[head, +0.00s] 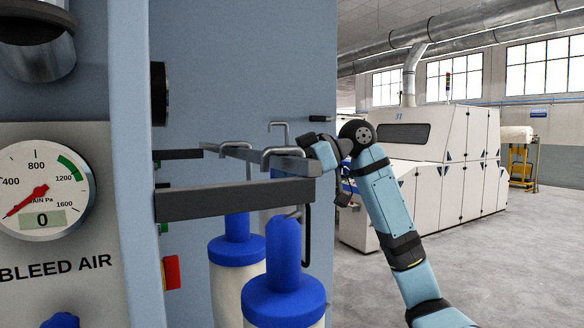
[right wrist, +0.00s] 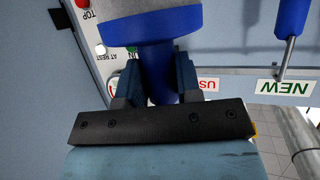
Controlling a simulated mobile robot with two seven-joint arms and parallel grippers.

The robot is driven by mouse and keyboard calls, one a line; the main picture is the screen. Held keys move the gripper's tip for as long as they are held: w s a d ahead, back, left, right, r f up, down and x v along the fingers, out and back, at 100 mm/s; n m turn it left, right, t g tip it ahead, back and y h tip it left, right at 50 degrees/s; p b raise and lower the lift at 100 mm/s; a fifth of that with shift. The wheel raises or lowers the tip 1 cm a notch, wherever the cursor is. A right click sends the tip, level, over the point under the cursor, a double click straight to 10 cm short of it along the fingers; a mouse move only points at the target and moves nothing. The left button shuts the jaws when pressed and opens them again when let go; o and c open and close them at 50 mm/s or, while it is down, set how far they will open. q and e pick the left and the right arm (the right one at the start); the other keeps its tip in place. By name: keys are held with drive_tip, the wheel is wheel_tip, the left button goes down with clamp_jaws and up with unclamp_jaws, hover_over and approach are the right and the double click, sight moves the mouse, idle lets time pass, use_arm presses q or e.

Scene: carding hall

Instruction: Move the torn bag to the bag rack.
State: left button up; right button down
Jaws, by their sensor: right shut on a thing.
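My right gripper (right wrist: 156,82) is shut on the narrow blue neck of a bag (right wrist: 150,30), with one finger on each side. The bag's wide blue collar and a bit of pale body show above the fingers in the right wrist view. In the head view my right wrist (head: 322,154) is at the outer end of the rack's dark rails (head: 235,200); the rails and hooks hide the fingers. Pale bags with blue tops hang below the rails, a near one (head: 284,296) and a farther one (head: 236,250). I cannot tell any tear.
Metal hooks (head: 283,152) sit over the rails. Upside-down labels, NEW (right wrist: 285,87) and a partly hidden USED (right wrist: 208,84), show in the right wrist view. A pressure gauge (head: 42,190) is at left. A white machine (head: 425,165) stands behind; the floor (head: 480,270) at right is clear.

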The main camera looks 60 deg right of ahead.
drive_tip(key=shift+w+a+r+p, duration=0.1)
drive_tip(key=shift+w+a+p, duration=0.25)
drive_tip(key=shift+a, duration=0.25)
drive_tip(key=shift+w+a+f+p, duration=0.1)
drive_tip(key=shift+w+a+p, duration=0.2)
drive_tip(key=shift+a, duration=0.35)
drive_tip(key=shift+w+a+r+p, duration=0.1)
drive_tip(key=shift+w+a+p, duration=0.25)
drive_tip(key=shift+a, duration=0.25)
drive_tip(key=w+a+f+p, duration=0.2)
drive_tip(key=w+a+p, duration=0.1)
drive_tip(key=a, duration=0.4)
drive_tip(key=shift+x, duration=0.8)
drive_tip(key=shift+w+d, duration=0.1)
drive_tip(key=c, duration=0.7)
unclamp_jaws()
